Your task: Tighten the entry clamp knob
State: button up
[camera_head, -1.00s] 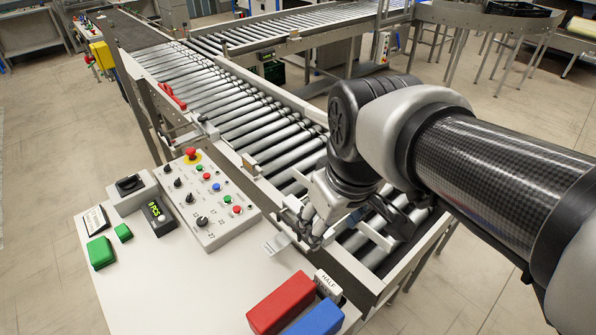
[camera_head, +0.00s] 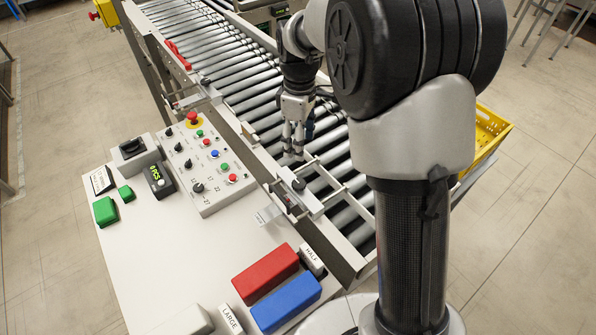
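A small dark knob (camera_head: 298,184) sits on a pale metal clamp block (camera_head: 312,200) at the near side rail of the roller conveyor. A similar dark knob (camera_head: 205,81) shows farther up the same rail; no label tells which is the entry clamp's. My gripper (camera_head: 293,158) points down above the rail and rollers, just beyond the nearer knob in the picture. It appears apart from this knob, but its height is hard to judge. Its fingers are close together, and I cannot tell whether they are fully shut. Nothing is seen held.
A control panel (camera_head: 207,190) with buttons and dials lies on the white table (camera_head: 160,270). Red (camera_head: 265,274) and blue (camera_head: 286,302) blocks lie near the front. A yellow crate (camera_head: 490,130) stands right, behind my arm. A red part (camera_head: 178,54) is on the far rail section.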

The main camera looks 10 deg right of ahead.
aim_at(299, 183)
notch_tip(299, 183, down, 16)
jog(key=b, duration=0.2)
jog(key=shift+b, duration=0.35)
jog(key=shift+c, duration=0.4)
jog(key=c, duration=1)
